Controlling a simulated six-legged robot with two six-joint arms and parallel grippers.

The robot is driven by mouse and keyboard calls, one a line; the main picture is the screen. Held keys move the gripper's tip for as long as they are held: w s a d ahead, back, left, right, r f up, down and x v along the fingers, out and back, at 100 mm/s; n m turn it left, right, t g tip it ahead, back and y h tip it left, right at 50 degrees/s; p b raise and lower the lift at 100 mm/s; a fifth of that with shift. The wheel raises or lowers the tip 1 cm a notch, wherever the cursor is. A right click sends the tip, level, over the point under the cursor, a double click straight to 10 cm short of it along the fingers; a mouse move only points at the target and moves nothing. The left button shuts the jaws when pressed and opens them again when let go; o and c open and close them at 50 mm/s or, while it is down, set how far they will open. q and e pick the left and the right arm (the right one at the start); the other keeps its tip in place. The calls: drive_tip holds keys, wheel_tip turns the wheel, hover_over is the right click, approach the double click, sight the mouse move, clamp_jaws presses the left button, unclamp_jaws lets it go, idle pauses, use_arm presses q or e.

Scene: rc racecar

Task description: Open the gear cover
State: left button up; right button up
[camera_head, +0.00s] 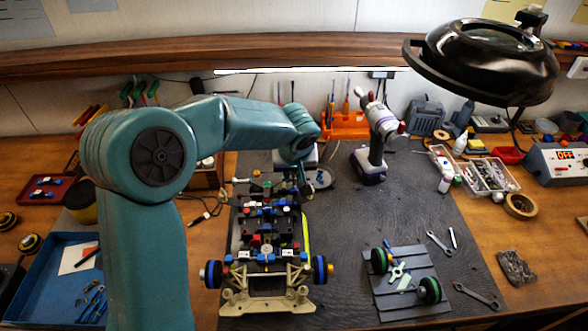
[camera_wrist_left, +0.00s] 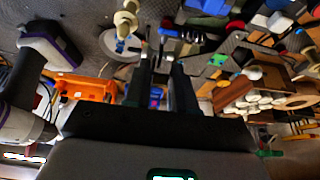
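The RC racecar (camera_head: 268,225) sits on the dark mat with its pale front bumper toward me and blue-rimmed wheels at both sides. My left arm reaches over from the left. My left gripper (camera_head: 303,183) is at the far right end of the car, partly hidden by its own wrist. In the left wrist view its two dark fingers (camera_wrist_left: 163,65) stand apart, with a gap between them, close to small blue and grey car parts (camera_wrist_left: 170,35). I cannot make out the gear cover for certain. My right gripper is not in view.
A cordless drill (camera_head: 372,150) and an orange tool rack (camera_head: 345,126) stand behind the car. A grey slatted stand (camera_head: 408,292) with green-rimmed wheels lies at right, near wrenches (camera_head: 438,243). A blue tray (camera_head: 50,265) is at left. The mat is clear right of the drill.

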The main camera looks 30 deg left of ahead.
use_arm(q)
clamp_jaws()
drive_tip(key=p, duration=0.1)
drive_tip(key=r+g+h+p, duration=0.1)
drive_tip(key=p, duration=0.1)
drive_tip(key=shift+w+a+r+p, duration=0.15)
drive_tip(key=shift+w+a+p, duration=0.05)
drive_tip(key=shift+w+p, duration=0.1)
drive_tip(key=shift+w+a+g+p, duration=0.1)
drive_tip(key=shift+g+p, duration=0.2)
drive_tip(key=shift+p, duration=0.05)
drive_tip(key=shift+w+a+r+g+h, duration=0.15)
drive_tip(key=shift+w+a+g+h, duration=0.15)
drive_tip(key=shift+g+h, duration=0.4)
drive_tip(key=shift+w+a+r+g+h+p, duration=0.2)
drive_tip(key=shift+w+g+h, duration=0.1)
drive_tip(key=shift+g+h, duration=0.25)
drive_tip(key=shift+w+a+r+g+h+p, duration=0.15)
drive_tip(key=shift+w+g+h, duration=0.2)
drive_tip(key=shift+g, duration=0.3)
drive_tip(key=shift+o, duration=2.4)
unclamp_jaws()
drive_tip(key=shift+a, duration=0.1)
drive_tip(key=shift+s, duration=0.1)
